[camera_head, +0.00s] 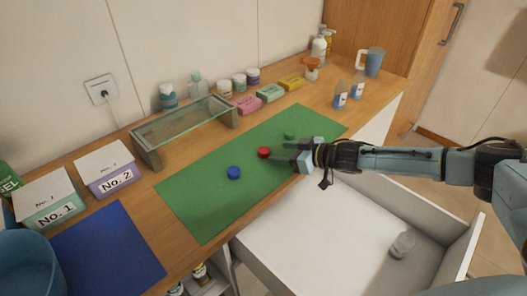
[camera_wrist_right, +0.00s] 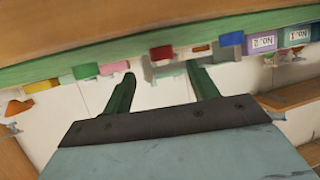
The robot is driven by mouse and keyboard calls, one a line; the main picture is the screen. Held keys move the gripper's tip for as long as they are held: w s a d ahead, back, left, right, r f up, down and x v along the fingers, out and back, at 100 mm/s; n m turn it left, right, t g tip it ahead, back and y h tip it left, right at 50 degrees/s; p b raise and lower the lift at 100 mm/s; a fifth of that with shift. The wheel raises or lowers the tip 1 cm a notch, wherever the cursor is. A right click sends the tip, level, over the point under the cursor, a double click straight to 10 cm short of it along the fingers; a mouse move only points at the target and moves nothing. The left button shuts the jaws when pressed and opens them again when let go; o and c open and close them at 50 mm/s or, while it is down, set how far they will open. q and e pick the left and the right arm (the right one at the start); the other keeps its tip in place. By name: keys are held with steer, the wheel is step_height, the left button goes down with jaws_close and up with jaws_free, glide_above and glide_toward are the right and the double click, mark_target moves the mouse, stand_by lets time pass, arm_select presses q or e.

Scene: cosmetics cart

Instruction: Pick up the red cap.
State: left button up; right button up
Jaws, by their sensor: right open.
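The red cap (camera_head: 264,152) sits on the green mat (camera_head: 205,205), between a blue cap (camera_head: 233,172) and a green cap (camera_head: 289,136). My right gripper (camera_head: 282,153) is open and empty just to the right of the red cap, its fingers pointing towards it. In the right wrist view, which looks upside down, the red cap (camera_wrist_right: 160,53) shows beyond and between the two open fingertips (camera_wrist_right: 163,76). The blue cap (camera_wrist_right: 231,39) and green cap (camera_wrist_right: 85,71) show to either side. My left gripper is not in view.
A glass-topped stand (camera_head: 185,120) and several small boxes and jars line the back. Boxes No. 1 (camera_head: 48,200) and No. 2 (camera_head: 105,170) and a blue mat (camera_head: 105,255) are at left. An open white drawer (camera_head: 330,235) lies below the counter's front edge.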

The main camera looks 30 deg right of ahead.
mark_target(264, 150)
steer(key=shift+r+x, duration=0.15)
steer(key=shift+x, duration=1.35)
steer(key=shift+r+x, duration=0.2)
steer(key=shift+x, duration=1.3)
steer(key=shift+a, duration=0.1)
steer(key=c, duration=1)
steer(key=shift+c, duration=0.2)
